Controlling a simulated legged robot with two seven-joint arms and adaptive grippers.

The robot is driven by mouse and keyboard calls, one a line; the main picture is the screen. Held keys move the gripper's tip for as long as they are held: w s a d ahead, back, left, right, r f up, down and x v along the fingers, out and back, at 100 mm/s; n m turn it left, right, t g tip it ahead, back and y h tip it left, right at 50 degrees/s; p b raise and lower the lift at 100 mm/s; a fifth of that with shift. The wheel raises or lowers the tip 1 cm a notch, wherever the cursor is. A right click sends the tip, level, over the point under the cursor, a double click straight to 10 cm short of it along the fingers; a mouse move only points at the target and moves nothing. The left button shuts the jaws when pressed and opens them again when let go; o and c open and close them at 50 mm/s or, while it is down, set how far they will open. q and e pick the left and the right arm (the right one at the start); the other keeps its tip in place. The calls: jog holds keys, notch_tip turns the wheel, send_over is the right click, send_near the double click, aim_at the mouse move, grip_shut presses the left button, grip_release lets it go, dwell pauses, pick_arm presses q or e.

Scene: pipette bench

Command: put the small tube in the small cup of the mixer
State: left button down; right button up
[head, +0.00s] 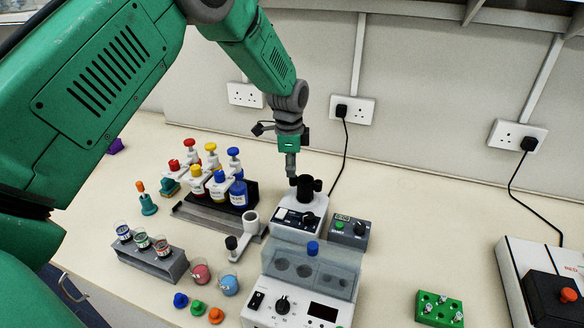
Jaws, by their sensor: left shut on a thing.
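My left gripper (291,170) hangs pointing down just above and left of the mixer's black top. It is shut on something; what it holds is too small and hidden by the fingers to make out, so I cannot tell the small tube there. The mixer (290,216) is a white unit with a dark front panel and a black head (304,186) on top. The head has a larger part and a smaller round part at its right; the cup openings are too small to see clearly. My right gripper is not in view.
A grey timer (350,232) stands right of the mixer. A heater block with a clear cover (336,272) is in front. A green rack (449,318) with small tubes is at front right. Coloured bottles (238,192) and a beaker rack (153,262) are left. The bench right of the timer is clear.

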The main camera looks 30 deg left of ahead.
pick_arm(q)
jog(key=c, duration=1.6)
grip_release()
jog(key=shift+d, duration=0.25)
jog(key=shift+a+r, duration=0.15)
jog(key=shift+r, duration=0.35)
jog(key=r, duration=1.1)
jog(key=shift+s+d, duration=0.2)
jog(key=shift+s, duration=0.15)
jog(key=shift+a, duration=0.1)
